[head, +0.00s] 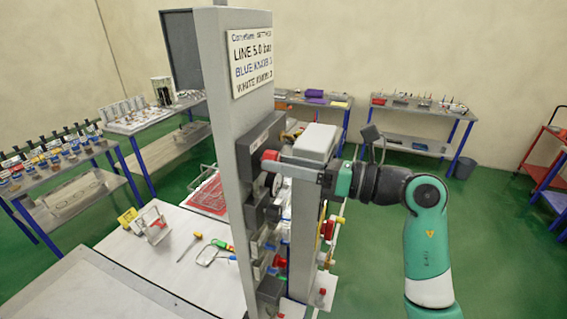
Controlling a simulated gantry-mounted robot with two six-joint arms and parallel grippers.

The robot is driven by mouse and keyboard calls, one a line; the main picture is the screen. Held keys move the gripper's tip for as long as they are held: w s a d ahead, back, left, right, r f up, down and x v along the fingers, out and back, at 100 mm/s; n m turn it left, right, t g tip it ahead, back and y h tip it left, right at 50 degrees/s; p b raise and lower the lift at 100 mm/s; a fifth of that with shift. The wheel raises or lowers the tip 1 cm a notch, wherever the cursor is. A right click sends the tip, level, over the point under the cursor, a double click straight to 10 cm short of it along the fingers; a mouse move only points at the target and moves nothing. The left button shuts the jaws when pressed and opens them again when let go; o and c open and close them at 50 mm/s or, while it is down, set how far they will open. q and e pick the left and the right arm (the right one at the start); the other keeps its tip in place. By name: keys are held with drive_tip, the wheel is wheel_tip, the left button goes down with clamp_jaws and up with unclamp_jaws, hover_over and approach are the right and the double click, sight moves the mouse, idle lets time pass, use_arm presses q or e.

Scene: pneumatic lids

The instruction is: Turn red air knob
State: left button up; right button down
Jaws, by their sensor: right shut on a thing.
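A red knob (270,156) sticks out from the upper part of the dark fittings on a tall grey panel (222,120). My right gripper (283,166) reaches in from the right, level with it, and its jaws are shut on the red knob. The fingers partly cover the knob, so its turn angle cannot be told. A round pale gauge-like part (276,184) sits just below the fingers. Another red part (279,261) sits lower on the panel. My left gripper is not in view.
A sign (252,62) on the panel names the line pressure and blue and white knob settings. A grey upright (305,230) with a box on top stands close beside my right gripper. A white table (165,265) with tools lies left; green floor is open at right.

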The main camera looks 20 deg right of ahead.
drive_tip(key=shift+n, duration=0.4)
drive_tip(key=n+b, duration=0.6)
drive_tip(key=n, duration=1.1)
drive_tip(key=shift+b, duration=0.35)
drive_tip(key=shift+c, duration=1.6)
unclamp_jaws()
